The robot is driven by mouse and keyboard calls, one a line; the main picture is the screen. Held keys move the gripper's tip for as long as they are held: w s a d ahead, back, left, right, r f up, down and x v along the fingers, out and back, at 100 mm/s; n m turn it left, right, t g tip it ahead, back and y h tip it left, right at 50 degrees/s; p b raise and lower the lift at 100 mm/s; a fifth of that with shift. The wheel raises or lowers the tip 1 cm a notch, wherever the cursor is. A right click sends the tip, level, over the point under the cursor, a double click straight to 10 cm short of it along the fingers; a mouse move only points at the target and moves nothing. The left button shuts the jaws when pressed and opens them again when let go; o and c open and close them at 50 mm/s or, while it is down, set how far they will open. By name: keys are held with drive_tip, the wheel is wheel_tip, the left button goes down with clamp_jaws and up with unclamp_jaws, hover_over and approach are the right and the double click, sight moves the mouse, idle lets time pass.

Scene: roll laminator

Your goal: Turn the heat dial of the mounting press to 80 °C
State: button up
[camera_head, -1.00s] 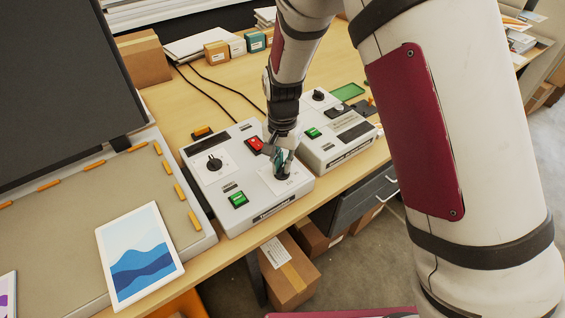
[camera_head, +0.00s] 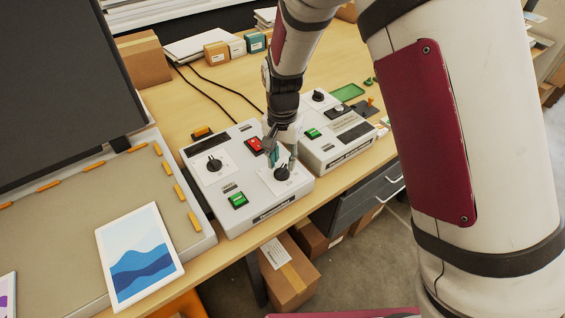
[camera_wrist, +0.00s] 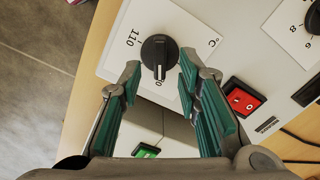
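The °C dial (camera_head: 282,173) is a black knob on a white plate, on the front right of the nearer grey-white control box (camera_head: 262,205). In the wrist view, the dial (camera_wrist: 159,54) has its white pointer line toward the bottom of the picture. "110" is printed at its left and "°C" at its upper right. A number by the pointer ends in 0; its first digit is not clear. My gripper (camera_head: 281,160) is open and empty just above and behind the dial. In the wrist view, my gripper's teal fingers (camera_wrist: 160,76) stand apart below the knob, not closed on it.
The same box has a second dial (camera_head: 214,163), a red switch (camera_head: 255,145) and a green switch (camera_head: 238,200). A second control box (camera_head: 333,148) stands close on the right. A flat bed with a wave print (camera_head: 140,257) lies left.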

sight(283, 167)
wheel_tip(283, 167, up, 10)
idle(0.4)
